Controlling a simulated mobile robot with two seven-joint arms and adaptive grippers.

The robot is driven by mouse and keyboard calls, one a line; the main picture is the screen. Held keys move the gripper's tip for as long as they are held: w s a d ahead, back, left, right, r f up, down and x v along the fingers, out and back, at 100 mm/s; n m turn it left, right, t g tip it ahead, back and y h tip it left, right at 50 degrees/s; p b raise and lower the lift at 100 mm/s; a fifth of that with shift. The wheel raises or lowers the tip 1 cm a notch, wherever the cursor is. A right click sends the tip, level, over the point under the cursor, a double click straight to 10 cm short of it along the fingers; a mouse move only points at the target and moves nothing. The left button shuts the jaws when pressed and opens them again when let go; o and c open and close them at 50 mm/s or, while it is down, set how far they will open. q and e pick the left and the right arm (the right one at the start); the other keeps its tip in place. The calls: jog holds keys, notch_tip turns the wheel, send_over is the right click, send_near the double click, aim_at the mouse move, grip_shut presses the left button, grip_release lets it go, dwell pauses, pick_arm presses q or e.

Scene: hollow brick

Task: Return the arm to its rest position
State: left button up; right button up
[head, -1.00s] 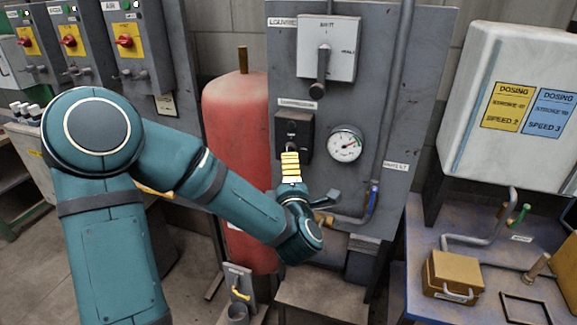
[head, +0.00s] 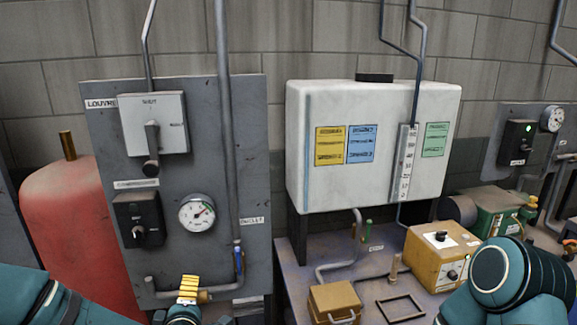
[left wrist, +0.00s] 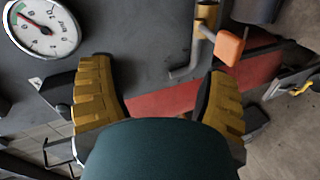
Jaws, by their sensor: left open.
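My left gripper (head: 188,286) shows its yellow finger pads at the bottom of the head view, in front of the lower pipe of the grey panel (head: 110,250). In the left wrist view my left gripper (left wrist: 160,88) has its two yellow-padded fingers wide apart, with nothing between them. The left forearm is mostly cut off by the frame's bottom edge. My right arm (head: 508,278) shows as a teal joint at the bottom right; its gripper is out of frame.
The panel carries a black switch (head: 138,222), a gauge (head: 197,213) and a lever box (head: 153,124). A red tank (head: 70,225) stands left. A white dosing tank (head: 300,150) and a bench with a yellow box (head: 335,301) stand right.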

pick_arm(q)
jog(key=s+d+f+m+g+h, duration=0.25)
jog(key=d+f+m+h, duration=0.35)
jog(key=f, duration=0.5)
jog(key=s+d+f+m+g+h, duration=0.1)
jog(key=s+d+f+m+g, duration=0.3)
jog(key=s+f, duration=0.3)
jog(key=s+d+f+m+g+b, duration=0.1)
jog(key=s+d+f+m+g, duration=0.3)
jog(key=s+f, duration=0.4)
jog(key=shift+s+m+g+h, duration=0.2)
jog(key=shift+m+g+h, duration=0.35)
jog(key=shift+m, duration=0.65)
jog(key=shift+f, duration=0.1)
